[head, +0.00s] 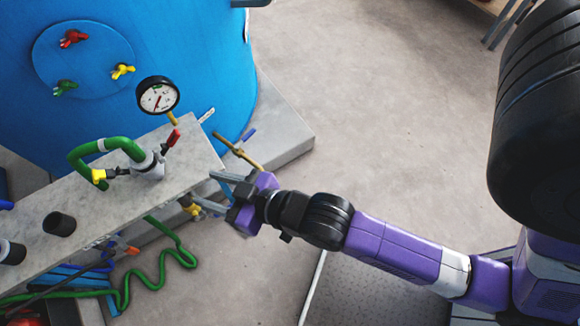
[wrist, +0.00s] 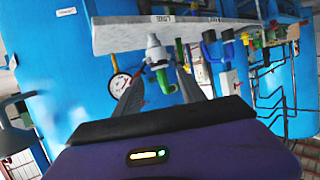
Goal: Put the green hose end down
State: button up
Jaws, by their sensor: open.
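A short green hose (head: 85,150) with a white band loops over the grey slab. One end meets a grey fitting (head: 150,167) standing on the slab; the other end is near a yellow-handled valve (head: 98,175). My gripper (head: 222,188) is off the slab's right end, apart from this hose, with nothing visible held. In the wrist view, the open fingers (wrist: 158,72) show on both sides of the green hose (wrist: 163,80) and the grey fitting (wrist: 154,48), which appear beyond them. Which hose end the task means, I cannot tell.
A pressure gauge (head: 158,96) and a red-handled valve (head: 172,137) stand near the slab's (head: 200,150) right end. A large blue tank (head: 200,50) is behind. A coiled green hose (head: 145,280) hangs below the slab. The floor (head: 390,130) on the right is clear.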

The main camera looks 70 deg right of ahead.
jog(key=d+f+v, duration=0.1)
jog(key=d+v, duration=0.1)
jog(key=v, duration=1.8)
jog(key=shift+s+n+t, duration=0.3)
jog(key=shift+t, duration=0.1)
jog(key=shift+f, duration=0.1)
jog(key=shift+c, duration=0.5)
